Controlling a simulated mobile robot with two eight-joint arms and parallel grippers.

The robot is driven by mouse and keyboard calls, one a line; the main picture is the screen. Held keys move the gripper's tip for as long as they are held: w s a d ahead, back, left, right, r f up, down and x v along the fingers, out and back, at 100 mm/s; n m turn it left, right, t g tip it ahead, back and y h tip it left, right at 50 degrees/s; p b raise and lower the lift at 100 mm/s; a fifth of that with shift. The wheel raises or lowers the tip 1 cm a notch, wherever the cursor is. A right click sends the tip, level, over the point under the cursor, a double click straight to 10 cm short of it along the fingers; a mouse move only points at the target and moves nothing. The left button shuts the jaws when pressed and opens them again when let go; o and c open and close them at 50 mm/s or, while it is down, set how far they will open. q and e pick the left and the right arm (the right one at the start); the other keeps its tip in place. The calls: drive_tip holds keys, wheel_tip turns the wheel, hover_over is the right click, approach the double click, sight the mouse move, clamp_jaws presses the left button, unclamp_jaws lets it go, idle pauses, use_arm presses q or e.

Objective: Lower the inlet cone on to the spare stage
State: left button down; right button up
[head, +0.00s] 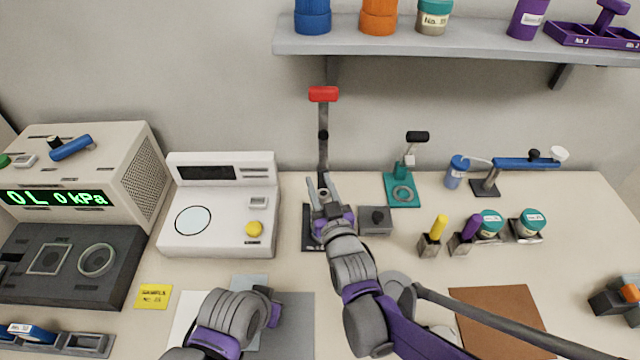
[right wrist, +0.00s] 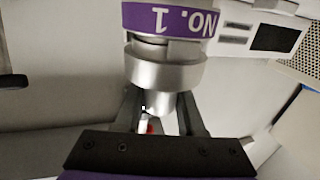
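The inlet cone (right wrist: 166,72) is a silver metal piece with a wide flange and a narrow neck. In the right wrist view, which is upside down, the neck lies between the two fingers. My right gripper (head: 321,184) appears shut on that neck, over the dark base of the press stand. A stage with a purple band marked NO. 1 (right wrist: 180,18) is directly below the cone, with a narrower silver ring between band and flange. I cannot tell whether the cone fully rests on it. My left gripper (head: 268,306) is low in the head view; its fingers are unclear.
The red-handled press stand (head: 323,135) rises right behind my right gripper. A white instrument (head: 218,232) stands to the left, a small dark grey block (head: 375,221) to the right. A teal stand (head: 402,190) is farther right. A wall shelf (head: 450,43) hangs above.

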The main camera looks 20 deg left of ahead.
drive_tip(key=o, duration=0.5)
drive_tip(key=shift+s, duration=0.1)
